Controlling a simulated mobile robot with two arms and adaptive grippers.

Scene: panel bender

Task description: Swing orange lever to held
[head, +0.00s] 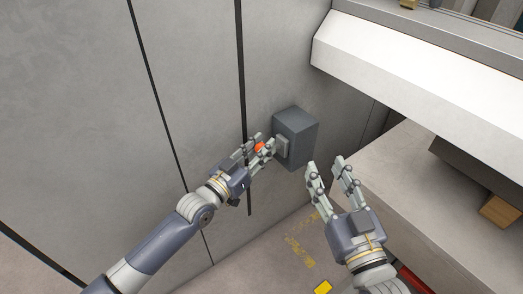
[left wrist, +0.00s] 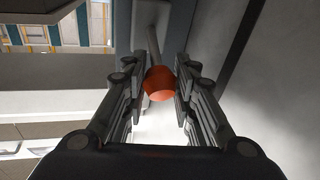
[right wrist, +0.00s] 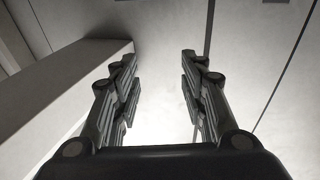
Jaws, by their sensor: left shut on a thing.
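The orange lever knob (head: 260,147) shows between the fingers of my left gripper (head: 262,148), beside a grey box (head: 298,135) on the wall panel. In the left wrist view the round orange knob (left wrist: 160,84) sits between the two fingers, on a grey shaft (left wrist: 154,45) that runs up to a light plate. My left gripper (left wrist: 161,84) is shut on the knob. My right gripper (head: 327,167) is open and empty, to the right of the box. The right wrist view also shows its fingers (right wrist: 157,62) apart with nothing between them.
Grey wall panels (head: 190,70) with dark seams stand at the left. A white machine ledge (head: 420,65) juts out at the upper right, above a grey surface (head: 400,180) with a wooden block (head: 502,212). Yellow markings (head: 299,251) lie on the floor.

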